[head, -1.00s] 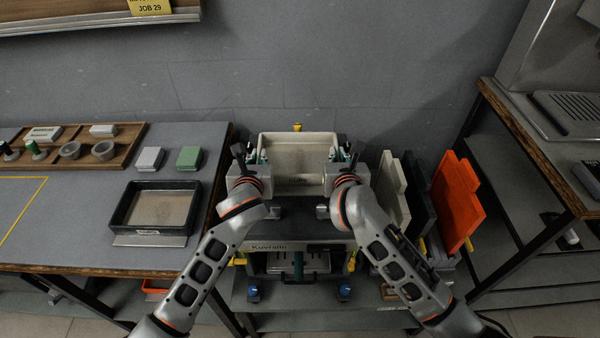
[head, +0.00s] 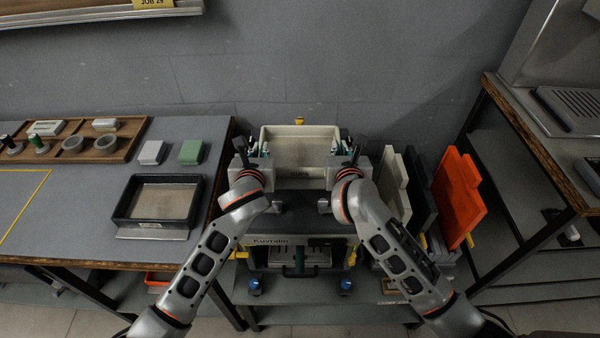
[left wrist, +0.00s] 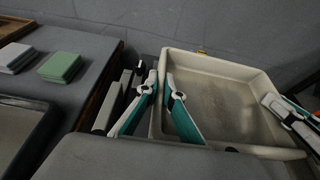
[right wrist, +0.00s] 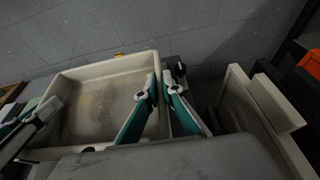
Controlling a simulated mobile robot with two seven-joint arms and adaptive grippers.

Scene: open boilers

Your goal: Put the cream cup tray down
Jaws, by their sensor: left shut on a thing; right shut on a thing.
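The cream cup tray (head: 300,149) is a shallow, open rectangular tray above the back of the grey machine, between my two grippers. It looks about level and its inside shows no cups. My left gripper (head: 259,154) is shut on its left wall, with one finger inside and one outside in the left wrist view (left wrist: 158,88). My right gripper (head: 341,154) is shut on its right wall in the same way in the right wrist view (right wrist: 161,84). The tray's underside is hidden, so I cannot tell whether it touches anything beneath.
The grey machine (head: 300,222) stands below my wrists. A black tray (head: 125,207) lies on the left bench. Cream, dark and orange panels (head: 457,197) stand upright at the right. The wall (head: 300,70) is close behind.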

